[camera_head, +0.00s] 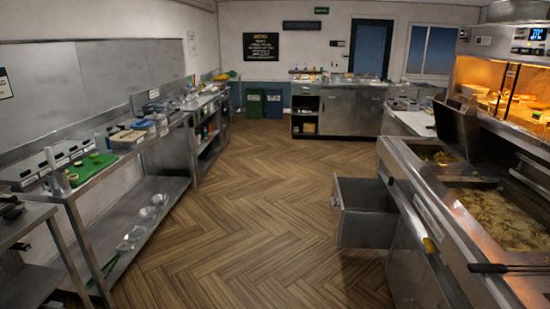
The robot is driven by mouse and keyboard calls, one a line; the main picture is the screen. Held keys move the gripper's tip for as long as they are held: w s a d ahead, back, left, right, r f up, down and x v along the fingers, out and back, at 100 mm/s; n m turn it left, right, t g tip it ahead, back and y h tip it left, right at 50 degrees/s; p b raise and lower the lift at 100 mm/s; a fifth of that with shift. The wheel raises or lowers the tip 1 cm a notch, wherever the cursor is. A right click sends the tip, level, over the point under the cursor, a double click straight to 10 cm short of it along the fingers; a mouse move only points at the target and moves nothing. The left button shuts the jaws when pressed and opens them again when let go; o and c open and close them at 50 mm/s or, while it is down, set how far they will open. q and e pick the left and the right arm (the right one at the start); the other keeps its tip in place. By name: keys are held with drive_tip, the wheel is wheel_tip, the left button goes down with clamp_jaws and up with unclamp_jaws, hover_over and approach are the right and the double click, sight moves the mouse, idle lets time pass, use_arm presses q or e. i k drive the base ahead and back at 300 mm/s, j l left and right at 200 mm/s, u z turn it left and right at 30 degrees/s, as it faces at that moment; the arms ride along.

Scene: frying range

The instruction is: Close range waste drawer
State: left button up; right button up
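The range waste drawer (365,212) is a metal drawer that stands pulled out from the front of the frying range (424,212) on the right. It juts left over the floor, and its left end panel shows a small handle (336,200). Its inside is mostly dark and hard to make out. Neither of my grippers shows in the head view, so nothing is seen touching the drawer.
Steel counters with trays and a green cutting board (92,168) run along the left wall. The herringbone wood floor (235,225) between counters and range is clear. A back counter (345,110) and two bins (264,104) stand at the far end.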

sight(364, 215)
drive_tip(key=i+j+z, duration=0.1)
drive_tip(key=i+z, duration=0.15)
drive_tip(key=i, duration=0.3)
drive_tip(key=i+j+z, duration=0.2)
drive_tip(key=i, duration=0.35)
drive_tip(key=i+j+z, duration=0.25)
drive_tip(key=i, duration=0.25)
drive_tip(key=i+j+z, duration=0.1)
drive_tip(key=z, duration=0.3)
drive_tip(key=i+j, duration=0.05)
drive_tip(key=i, duration=0.05)
